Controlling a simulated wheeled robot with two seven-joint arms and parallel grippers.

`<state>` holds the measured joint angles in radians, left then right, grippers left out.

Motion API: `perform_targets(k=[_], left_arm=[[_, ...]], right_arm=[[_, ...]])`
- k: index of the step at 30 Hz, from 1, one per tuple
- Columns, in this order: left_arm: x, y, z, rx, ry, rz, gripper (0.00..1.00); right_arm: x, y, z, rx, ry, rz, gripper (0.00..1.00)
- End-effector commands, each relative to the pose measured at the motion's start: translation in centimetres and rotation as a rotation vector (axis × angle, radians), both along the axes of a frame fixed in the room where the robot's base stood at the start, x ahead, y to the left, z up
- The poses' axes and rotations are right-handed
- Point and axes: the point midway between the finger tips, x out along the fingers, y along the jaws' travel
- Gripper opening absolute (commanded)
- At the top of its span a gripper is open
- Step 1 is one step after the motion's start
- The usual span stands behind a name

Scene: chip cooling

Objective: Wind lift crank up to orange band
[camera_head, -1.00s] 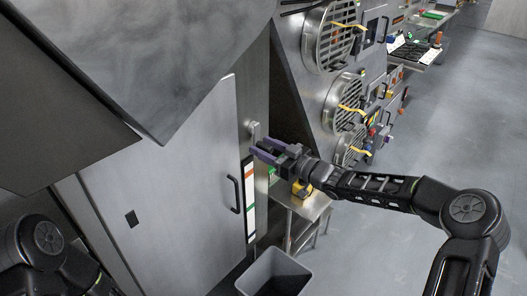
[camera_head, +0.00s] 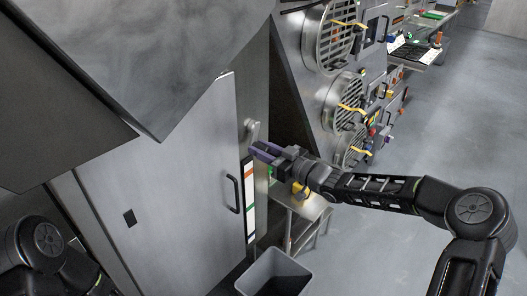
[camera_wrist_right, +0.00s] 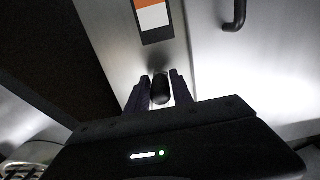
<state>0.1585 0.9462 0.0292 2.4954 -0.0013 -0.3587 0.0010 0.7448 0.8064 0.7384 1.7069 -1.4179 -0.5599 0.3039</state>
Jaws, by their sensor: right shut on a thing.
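The lift crank (camera_head: 251,130) is a pale metal arm on the steel panel right of the door. Its dark handle knob (camera_wrist_right: 162,92) sits between the fingers of my right gripper (camera_wrist_right: 161,82) in the right wrist view. My right gripper (camera_head: 258,151) is shut on this knob, just below the crank arm, and hides it in the head view. Below it is an upright scale strip with an orange band (camera_head: 249,170) near its top. The orange band (camera_wrist_right: 153,20) also shows in the wrist view. My left gripper is out of view.
A steel door with a black handle (camera_head: 234,194) stands left of the scale. A grey bin (camera_head: 273,277) is on the floor below. A small metal table (camera_head: 307,207) is under my right forearm. Round grilles (camera_head: 333,40) line the wall at right. The floor at right is open.

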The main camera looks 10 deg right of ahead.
Motion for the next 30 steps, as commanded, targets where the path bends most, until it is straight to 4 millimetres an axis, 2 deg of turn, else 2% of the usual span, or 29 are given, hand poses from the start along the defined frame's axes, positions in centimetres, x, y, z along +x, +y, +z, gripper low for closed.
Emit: perform_targets(k=[1, 11, 21, 30], left_arm=[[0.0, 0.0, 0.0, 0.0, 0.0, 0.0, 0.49], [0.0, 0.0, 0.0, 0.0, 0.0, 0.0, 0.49], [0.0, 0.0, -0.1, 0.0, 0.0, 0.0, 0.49], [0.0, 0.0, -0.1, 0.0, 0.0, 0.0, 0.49]], right_arm=[[-0.2, 0.6, 0.5, 0.002, -0.01, 0.011, 0.14], [-0.3, 0.9, 0.9, 0.005, -0.015, 0.013, 0.14], [-1.2, 2.2, 2.4, 0.005, -0.019, 0.014, 0.23], [-1.2, 2.1, 2.6, 0.005, -0.02, 0.01, 0.2]])
